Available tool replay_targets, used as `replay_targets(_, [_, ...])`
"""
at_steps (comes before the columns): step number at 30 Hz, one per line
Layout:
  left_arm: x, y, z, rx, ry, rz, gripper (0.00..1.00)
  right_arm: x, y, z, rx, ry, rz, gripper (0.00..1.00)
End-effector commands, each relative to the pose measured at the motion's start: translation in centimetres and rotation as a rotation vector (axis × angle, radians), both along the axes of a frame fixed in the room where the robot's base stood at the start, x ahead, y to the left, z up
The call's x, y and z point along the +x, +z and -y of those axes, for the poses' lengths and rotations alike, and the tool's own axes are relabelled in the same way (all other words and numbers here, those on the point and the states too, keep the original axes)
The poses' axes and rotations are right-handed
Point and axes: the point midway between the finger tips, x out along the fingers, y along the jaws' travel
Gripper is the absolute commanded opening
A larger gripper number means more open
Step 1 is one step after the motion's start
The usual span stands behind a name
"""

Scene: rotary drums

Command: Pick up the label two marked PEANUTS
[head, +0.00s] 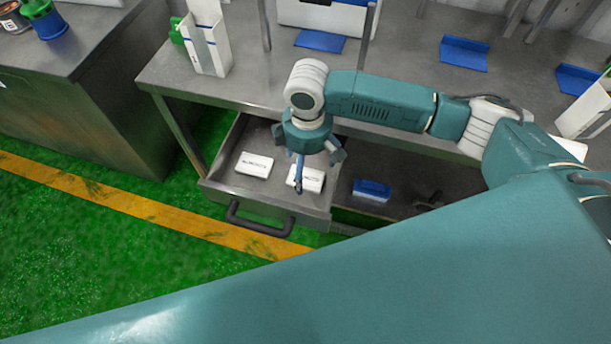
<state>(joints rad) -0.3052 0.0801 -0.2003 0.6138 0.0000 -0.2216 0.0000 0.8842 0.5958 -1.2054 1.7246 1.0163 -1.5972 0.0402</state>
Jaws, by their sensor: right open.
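Two white labels with dark print lie in an open grey drawer (222,188). One label (254,165) lies to the left. The other label (312,181) lies to the right and is partly covered by my right gripper (312,178). The print on both is too small to read, so I cannot tell which says PEANUTS. My right gripper points down over the right label with its fingers apart. I cannot tell whether the fingers touch the label. My left gripper is not in view.
The drawer's dark handle (258,222) sticks out at the front. A blue block (371,190) lies on the shelf right of the drawer. The grey worktop (240,92) above holds a white holder (207,45) and blue trays (464,53). Green floor is clear at left.

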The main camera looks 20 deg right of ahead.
Motion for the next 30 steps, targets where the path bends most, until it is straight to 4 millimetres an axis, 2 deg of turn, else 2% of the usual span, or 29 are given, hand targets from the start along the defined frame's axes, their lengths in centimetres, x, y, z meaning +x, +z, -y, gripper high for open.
replay_targets(1, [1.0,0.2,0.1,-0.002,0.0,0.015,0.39,0.0,-0.7,0.0,-0.001,0.0,-0.001,0.89])
replay_targets(5, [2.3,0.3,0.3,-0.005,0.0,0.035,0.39,0.0,-1.8,0.0,0.0,0.001,0.0,0.89])
replay_targets(12, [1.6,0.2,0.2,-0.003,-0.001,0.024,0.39,0.0,-2.0,0.0,0.0,0.002,0.001,0.89])
replay_targets(14, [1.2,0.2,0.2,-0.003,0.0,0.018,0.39,0.0,-2.0,0.0,0.0,0.002,0.001,0.79])
replay_targets(19, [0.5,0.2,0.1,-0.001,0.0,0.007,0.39,0.0,-2.0,0.0,0.0,0.002,0.001,0.45])
replay_targets(30, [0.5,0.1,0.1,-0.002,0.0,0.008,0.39,0.1,-1.8,0.0,0.001,0.001,0.003,0.43])
